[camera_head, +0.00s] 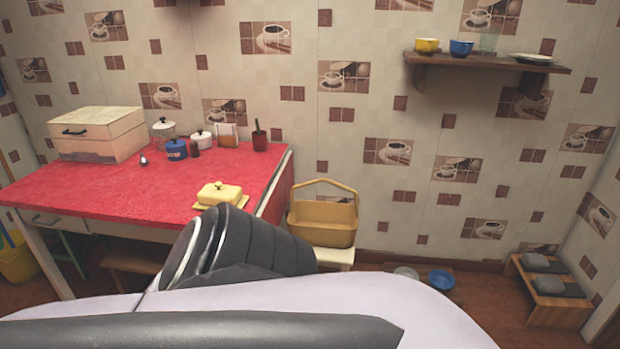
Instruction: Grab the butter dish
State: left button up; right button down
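The yellow butter dish (220,193) with a knobbed lid sits on its yellow tray near the front right edge of the red counter (110,200). Its lid is on. One of my arm's dark, ribbed links stands in front of the counter, just below the dish in the picture, and hides part of the counter's front edge. Neither gripper's fingers show in the head view.
A bread box (98,134), jars, a blue pot (176,150) and a red cup (260,141) stand at the back of the counter. A wooden basket (322,220) rests on a stool to the right. The counter's middle is clear.

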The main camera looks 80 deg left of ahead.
aim_at(211, 195)
jog(key=u, duration=3.15)
jog(key=i+l+u, duration=0.25)
jog(key=i+l, duration=0.55)
jog(key=i+l+u, duration=0.25)
jog(key=i+l, duration=0.65)
jog(key=l, duration=0.1)
